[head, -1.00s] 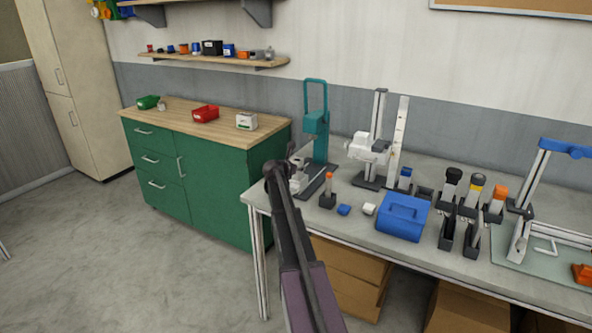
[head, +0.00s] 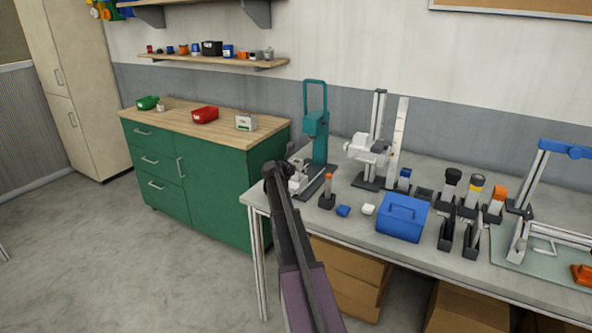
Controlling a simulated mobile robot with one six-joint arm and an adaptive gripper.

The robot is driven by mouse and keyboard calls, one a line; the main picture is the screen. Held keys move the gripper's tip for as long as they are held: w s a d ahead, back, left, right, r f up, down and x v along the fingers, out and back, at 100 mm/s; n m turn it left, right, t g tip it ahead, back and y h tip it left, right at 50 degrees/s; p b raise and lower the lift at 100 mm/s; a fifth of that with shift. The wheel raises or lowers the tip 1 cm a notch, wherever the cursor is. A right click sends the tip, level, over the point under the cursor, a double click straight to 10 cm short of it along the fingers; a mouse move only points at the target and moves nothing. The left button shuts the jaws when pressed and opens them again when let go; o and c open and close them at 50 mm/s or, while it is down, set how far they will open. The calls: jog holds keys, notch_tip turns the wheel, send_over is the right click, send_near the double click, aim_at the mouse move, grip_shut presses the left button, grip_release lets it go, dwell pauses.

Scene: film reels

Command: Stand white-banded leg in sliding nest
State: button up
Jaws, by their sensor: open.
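Several upright cylindrical pieces stand in dark holders at the right of the bench: a black-topped one (head: 452,184), a yellow-banded one (head: 474,191) and an orange-topped one (head: 496,199). I cannot tell at this size which piece is the white-banded leg. A teal press (head: 315,130) stands at the bench's left end with a dark base. I cannot make out clearly which part is the sliding nest.
A white-grey column device (head: 370,150) stands behind.

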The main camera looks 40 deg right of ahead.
jog(key=p+v, duration=0.4)
jog(key=v, duration=0.7)
jog(key=shift+a+r, duration=0.2)
jog(key=shift+a, duration=0.1)
jog(key=s+a+f+m+g+y, duration=0.1)
jog(key=s+a+f+m+y, duration=0.3)
jog(key=a, duration=1)
jog(key=s+a+f+m+g+y, duration=0.2)
jog(key=s+a+f+m+y, duration=0.1)
jog(key=s+a+m, duration=0.8)
jog(key=s+a+f+m+g+y, duration=0.2)
jog(key=s+a+f+m+y, duration=0.2)
jog(key=s+a+m, duration=0.3)
jog(key=s+a+y, duration=0.1)
jog(key=s+a, duration=0.3)
jog(key=a, duration=0.6)
jog(key=shift+s+f+m+y, duration=0.3)
jog(key=shift+a+r, duration=0.1)
jog(key=shift+a, duration=0.05)
